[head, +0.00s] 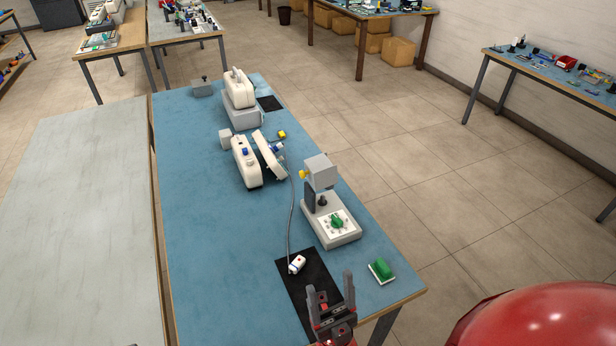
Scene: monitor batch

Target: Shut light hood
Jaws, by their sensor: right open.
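A white device with a hinged cover, seemingly the light hood (269,157), stands in the middle of the blue table. The cover stands tilted away from its white body (246,162), with a wedge-shaped gap between them, so it looks open. A yellow piece shows beside the cover's far end. My right gripper (331,284) is at the near end of the table, over the black mat. Its two fingers are apart with nothing between them. It is well short of the hood and touches nothing that I can see. My left gripper is not in view.
A grey-headed stand (320,170) with a green part on its base is between gripper and hood, slightly right. A small white item (297,264) with a cable lies on the black mat (290,290). A green block (382,269) lies near the right edge. The table's left side is clear.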

